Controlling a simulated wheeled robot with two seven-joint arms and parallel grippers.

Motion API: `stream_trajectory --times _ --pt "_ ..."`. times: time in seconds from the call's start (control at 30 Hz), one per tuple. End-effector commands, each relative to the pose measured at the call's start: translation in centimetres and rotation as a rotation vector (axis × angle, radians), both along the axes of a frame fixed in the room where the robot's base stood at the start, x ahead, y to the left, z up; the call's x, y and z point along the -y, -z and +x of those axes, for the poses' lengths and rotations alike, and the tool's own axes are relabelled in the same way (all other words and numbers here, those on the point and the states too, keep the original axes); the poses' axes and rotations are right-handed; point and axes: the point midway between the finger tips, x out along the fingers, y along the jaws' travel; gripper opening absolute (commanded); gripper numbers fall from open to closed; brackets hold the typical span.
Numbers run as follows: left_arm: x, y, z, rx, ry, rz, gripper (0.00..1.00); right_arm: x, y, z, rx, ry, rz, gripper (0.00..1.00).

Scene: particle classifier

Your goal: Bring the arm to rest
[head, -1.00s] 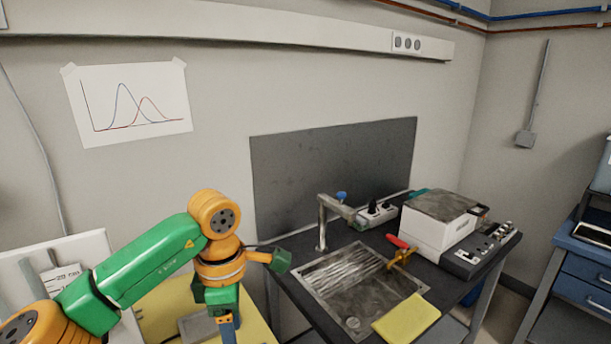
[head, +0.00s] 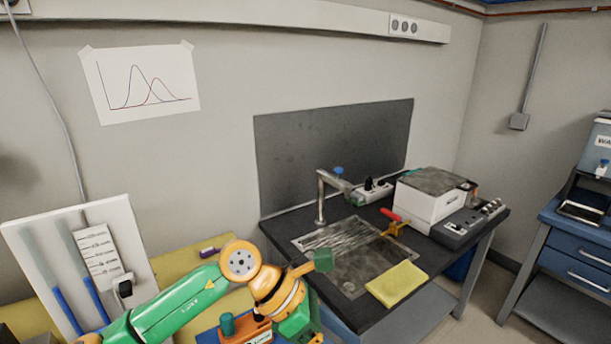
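My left arm, green and orange, comes in from the lower left over the yellow-topped bench. Its wrist turns down near the bottom edge, and the hand of my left gripper (head: 300,325) is cut off there. Its fingertips do not show clearly, so I cannot tell if it is open or holds anything. An orange device with a teal knob (head: 228,323) sits just left of the hand, partly cut off. My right arm and gripper are out of view.
A white panel with blue-filled tubes (head: 75,270) stands at left. A blue drawer cabinet (head: 575,250) is far right.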

Motion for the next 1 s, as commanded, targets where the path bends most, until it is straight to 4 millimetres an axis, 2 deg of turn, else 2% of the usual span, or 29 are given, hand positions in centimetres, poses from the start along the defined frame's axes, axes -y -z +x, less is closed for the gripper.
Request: stream_trajectory --times 0.07,0.1,0.17,0.2,0.23,0.27,0.3,0.37,0.4,0.43,0.47,0.5,0.57,0.6,0.7,0.8,0.9,1.0 --pt "3.5 -1.9 -1.7 -0.106 -0.036 -0.231 0.64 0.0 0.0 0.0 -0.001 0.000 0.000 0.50" --pt "5.2 -3.8 -2.4 -0.187 -0.079 -0.389 0.64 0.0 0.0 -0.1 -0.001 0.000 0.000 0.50" --pt "6.7 -7.7 -2.5 -0.353 -0.186 -0.661 0.64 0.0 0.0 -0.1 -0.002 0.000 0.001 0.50" --pt "6.5 -10.5 -1.6 -0.495 -0.292 -0.859 0.64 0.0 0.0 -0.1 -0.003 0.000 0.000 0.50" --pt "5.5 -12.3 -0.3 -0.619 -0.395 -1.009 0.64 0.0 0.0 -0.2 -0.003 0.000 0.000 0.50" --pt "3.8 -13.5 1.5 -0.753 -0.516 -1.156 0.64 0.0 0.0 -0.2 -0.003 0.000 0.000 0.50" --pt "0.6 -13.8 4.4 -0.943 -0.702 -1.337 0.64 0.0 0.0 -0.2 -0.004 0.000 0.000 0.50" --pt "-4.4 -11.5 7.8 -1.193 -0.978 -1.533 0.64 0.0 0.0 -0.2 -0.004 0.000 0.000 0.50" --pt "-7.5 -8.8 9.2 -1.338 -1.156 -1.625 0.64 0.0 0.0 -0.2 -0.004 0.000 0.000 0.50" --pt "-9.7 -6.5 9.8 -1.436 -1.291 -1.679 0.64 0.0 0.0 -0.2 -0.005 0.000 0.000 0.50" --pt "-11.7 -3.9 9.9 -1.531 -1.424 -1.720 0.64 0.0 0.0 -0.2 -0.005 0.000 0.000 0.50" --pt "-14.0 -0.5 9.5 -1.643 -1.599 -1.757 0.64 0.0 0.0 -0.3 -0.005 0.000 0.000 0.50" --pt "-16.7 4.4 8.0 -1.782 -1.849 -1.783 0.64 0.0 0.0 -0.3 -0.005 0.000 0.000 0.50" --pt "-18.0 7.2 6.6 1.725 1.854 1.652 0.64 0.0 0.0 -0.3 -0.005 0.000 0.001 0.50" --pt "-20.3 12.7 2.4 1.561 1.824 1.359 0.64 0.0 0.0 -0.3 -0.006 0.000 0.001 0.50" --pt "-21.6 16.5 -2.0 1.425 1.793 1.136 0.64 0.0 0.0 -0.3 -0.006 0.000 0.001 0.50" --pt "-22.3 19.1 -6.4 1.304 1.764 0.950 0.64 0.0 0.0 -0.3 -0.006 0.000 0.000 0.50" --pt "-22.8 20.9 -10.7 1.193 1.734 0.788 0.64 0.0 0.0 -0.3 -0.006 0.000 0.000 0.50"
